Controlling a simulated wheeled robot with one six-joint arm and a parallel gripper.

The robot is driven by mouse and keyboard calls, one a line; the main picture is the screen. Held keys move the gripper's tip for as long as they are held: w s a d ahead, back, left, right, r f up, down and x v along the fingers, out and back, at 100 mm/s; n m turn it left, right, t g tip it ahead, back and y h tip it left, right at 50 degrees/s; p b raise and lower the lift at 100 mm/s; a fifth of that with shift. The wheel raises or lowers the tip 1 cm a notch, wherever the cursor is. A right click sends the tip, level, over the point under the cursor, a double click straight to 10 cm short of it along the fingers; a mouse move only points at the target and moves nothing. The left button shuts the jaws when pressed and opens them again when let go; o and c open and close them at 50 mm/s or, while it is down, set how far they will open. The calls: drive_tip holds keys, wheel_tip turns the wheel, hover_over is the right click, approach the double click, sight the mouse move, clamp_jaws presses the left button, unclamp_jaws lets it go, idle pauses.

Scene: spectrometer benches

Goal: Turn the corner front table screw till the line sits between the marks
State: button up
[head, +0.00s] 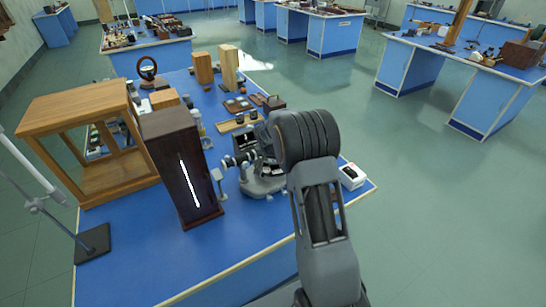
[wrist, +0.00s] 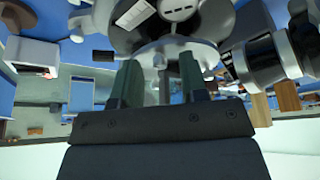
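The grey spectrometer (head: 262,178) stands on the blue bench, partly hidden behind my arm in the head view. In the wrist view its round table and base (wrist: 160,30) fill the upper middle, and a dark barrel (wrist: 255,62) is at the right. My gripper (wrist: 159,62) has its two green-grey fingers apart, just below the instrument's pale rim. A small pale knob, perhaps a table screw (wrist: 160,61), shows between the fingertips; I cannot tell whether they touch it. The gripper is hidden in the head view. I cannot make out the line or its marks.
A tall dark lamp box (head: 182,172) with a bright slit stands left of the spectrometer. A wooden glass case (head: 88,140) is farther left. A small white device (head: 351,176) sits near the bench's right edge. Open floor (head: 430,230) lies to the right.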

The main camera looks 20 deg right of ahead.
clamp_jaws()
idle(0.3)
drive_tip(key=n+t+y, duration=0.1)
drive_tip(key=n, duration=0.3)
drive_tip(key=shift+s+d+p, duration=0.1)
drive_tip(key=shift+d+p, duration=0.05)
drive_tip(key=shift+p, duration=0.15)
drive_tip(key=shift+f+n+y+b, duration=0.1)
drive_tip(key=shift+n+y+b, duration=0.5)
drive_tip(key=shift+n, duration=0.4)
drive_tip(key=shift+d+n+y+b, duration=0.1)
drive_tip(key=shift+n+y+b, duration=0.2)
drive_tip(key=shift+n+b, duration=0.45)
drive_tip(key=shift+n, duration=0.25)
